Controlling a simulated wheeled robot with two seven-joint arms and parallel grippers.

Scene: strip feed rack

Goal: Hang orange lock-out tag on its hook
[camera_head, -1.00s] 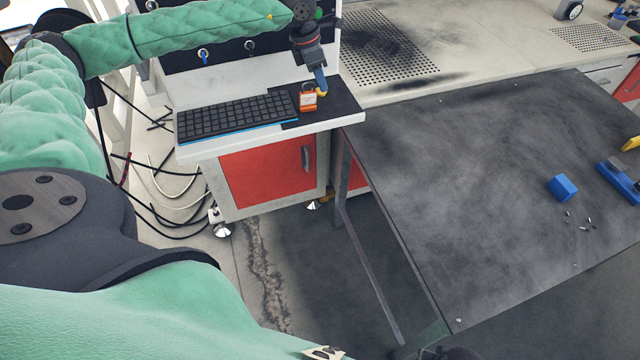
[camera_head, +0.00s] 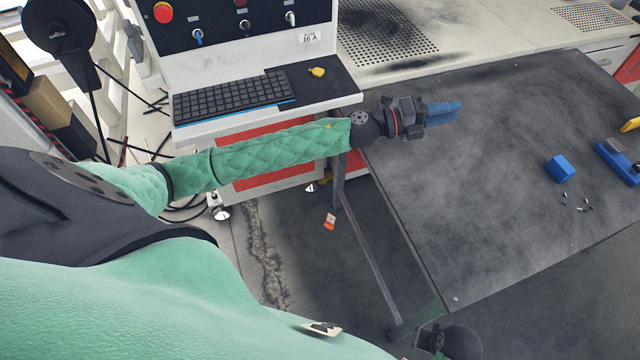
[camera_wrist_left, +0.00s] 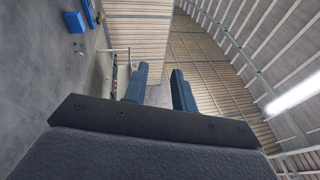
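A small orange tag (camera_head: 329,221) with a pale patch lies on the dark floor beside the table leg, below the console. My left gripper (camera_head: 442,113) is over the dark table's left part, away from the tag. Its blue fingers stand apart with nothing between them in the left wrist view (camera_wrist_left: 160,70). The black panel carries small metal fittings: one with a blue part (camera_head: 198,37), a middle one (camera_head: 245,25) and one at the right (camera_head: 291,18). I cannot tell which is the tag's hook. My right gripper is not seen.
A keyboard (camera_head: 232,98) and a yellow item (camera_head: 317,72) lie on the console shelf. A blue cube (camera_head: 560,168), a blue fixture (camera_head: 618,162) and several small loose parts are on the table's right side. The table (camera_head: 470,220) is mostly bare.

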